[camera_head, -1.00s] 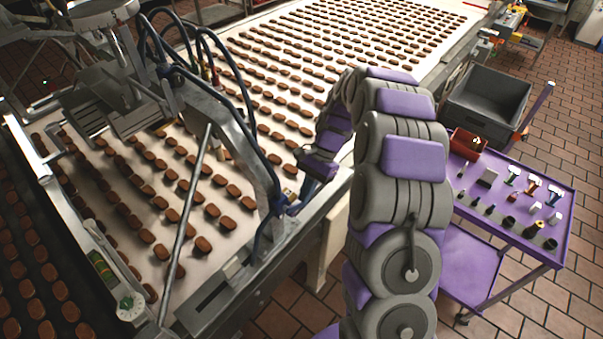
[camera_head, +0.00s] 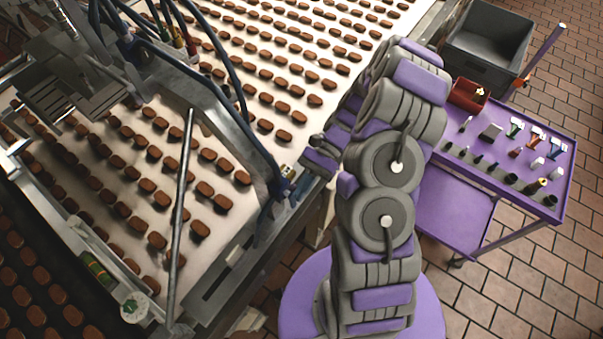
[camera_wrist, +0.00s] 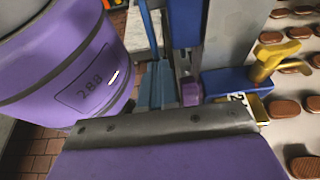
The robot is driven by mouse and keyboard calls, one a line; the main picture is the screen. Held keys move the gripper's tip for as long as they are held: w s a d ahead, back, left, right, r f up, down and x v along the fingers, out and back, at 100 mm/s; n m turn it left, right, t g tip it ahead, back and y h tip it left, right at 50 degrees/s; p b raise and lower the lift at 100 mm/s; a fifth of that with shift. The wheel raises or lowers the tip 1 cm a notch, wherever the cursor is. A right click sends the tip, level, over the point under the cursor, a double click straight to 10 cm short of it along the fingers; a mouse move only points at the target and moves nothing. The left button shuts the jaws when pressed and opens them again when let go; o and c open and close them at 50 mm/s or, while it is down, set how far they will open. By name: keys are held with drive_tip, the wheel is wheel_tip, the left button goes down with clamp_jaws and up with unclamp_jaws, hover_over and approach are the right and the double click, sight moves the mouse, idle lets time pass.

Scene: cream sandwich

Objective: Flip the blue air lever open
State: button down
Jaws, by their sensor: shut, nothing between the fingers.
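My gripper (camera_head: 312,163) is at the end of my bent arm, beside the conveyor's near side rail. It is shut and empty. Its purple and grey body fills the bottom of the wrist view (camera_wrist: 165,125). Small blue fittings (camera_head: 285,180) sit at the foot of the slanted metal arm, just left of and below my gripper. In the wrist view a blue block (camera_wrist: 225,82) with a yellow handle (camera_wrist: 275,60) stands just beyond my gripper. Blue upright pieces (camera_wrist: 160,85) stand left of it. I cannot tell which blue piece is the lever, or whether my gripper touches it.
The conveyor (camera_head: 225,130) carries many brown biscuits. A metal machine frame with blue hoses (camera_head: 232,60) rises over it. A purple cart (camera_head: 450,205) with tools, a red bin (camera_head: 468,95) and a grey crate (camera_head: 488,45) stand at the right. Tiled floor is open at lower right.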

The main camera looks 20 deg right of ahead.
drive_tip(key=shift+s+a+f+g+y, duration=0.15)
drive_tip(key=shift+a+f+g+y, duration=0.25)
drive_tip(key=shift+y, duration=0.1)
idle(0.4)
drive_tip(key=shift+d, duration=0.1)
